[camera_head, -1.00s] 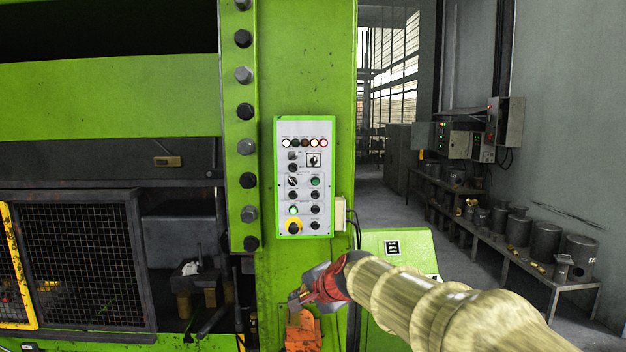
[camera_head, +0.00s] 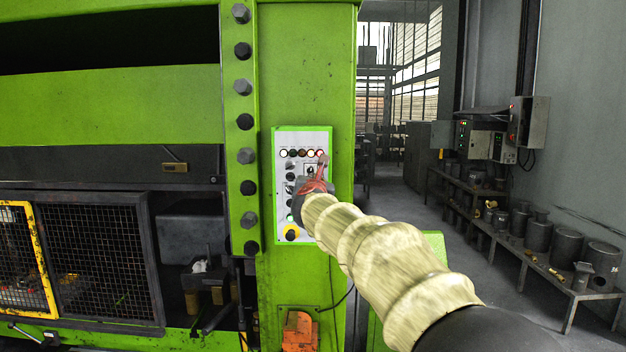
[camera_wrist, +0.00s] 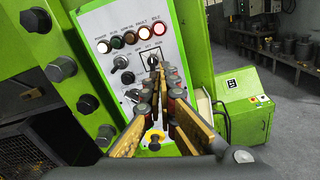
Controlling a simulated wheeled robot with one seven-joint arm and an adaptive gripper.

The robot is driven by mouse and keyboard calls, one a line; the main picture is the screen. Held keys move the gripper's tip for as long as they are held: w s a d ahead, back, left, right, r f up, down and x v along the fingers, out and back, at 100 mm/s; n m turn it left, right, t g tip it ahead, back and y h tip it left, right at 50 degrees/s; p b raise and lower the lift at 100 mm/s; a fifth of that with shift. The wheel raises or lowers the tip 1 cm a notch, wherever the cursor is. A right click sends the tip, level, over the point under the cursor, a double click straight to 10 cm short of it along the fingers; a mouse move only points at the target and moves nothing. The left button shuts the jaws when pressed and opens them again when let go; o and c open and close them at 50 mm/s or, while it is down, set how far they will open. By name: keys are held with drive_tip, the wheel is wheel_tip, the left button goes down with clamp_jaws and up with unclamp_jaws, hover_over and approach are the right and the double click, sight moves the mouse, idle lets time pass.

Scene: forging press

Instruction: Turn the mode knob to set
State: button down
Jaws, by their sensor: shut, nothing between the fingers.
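The control panel (camera_head: 282,180) is a light grey plate on the green press column, and it also shows in the wrist view (camera_wrist: 88,27). The mode knob (camera_wrist: 153,61) appears to be the dark rotary switch in a framed square below the row of lamps. Its pointer angle is too small to read surely. My gripper (camera_head: 321,160) is in front of the panel's right side. In the wrist view, my gripper's fingers (camera_wrist: 157,76) come together just below the knob in the picture and partly cover it. The fingers hold nothing. I cannot tell whether they touch the knob.
Another selector (camera_wrist: 121,62) and several buttons sit left of the fingers. A yellow-based emergency stop (camera_head: 292,233) is low on the panel. Large bolts (camera_head: 247,156) stick out left of it. A green cabinet (camera_wrist: 245,105) stands to the right. The aisle beyond is open.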

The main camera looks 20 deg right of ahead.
drive_tip(key=p+x, duration=0.2)
drive_tip(key=x, duration=0.7)
drive_tip(key=shift+s+d, duration=0.1)
drive_tip(key=shift+a+r, duration=0.3)
drive_tip(key=shift+r, duration=0.05)
idle(1.7)
drive_tip(key=b+v, duration=0.3)
drive_tip(key=v, duration=0.5)
drive_tip(key=shift+s+b, duration=0.15)
drive_tip(key=shift+b, duration=0.25)
idle(0.6)
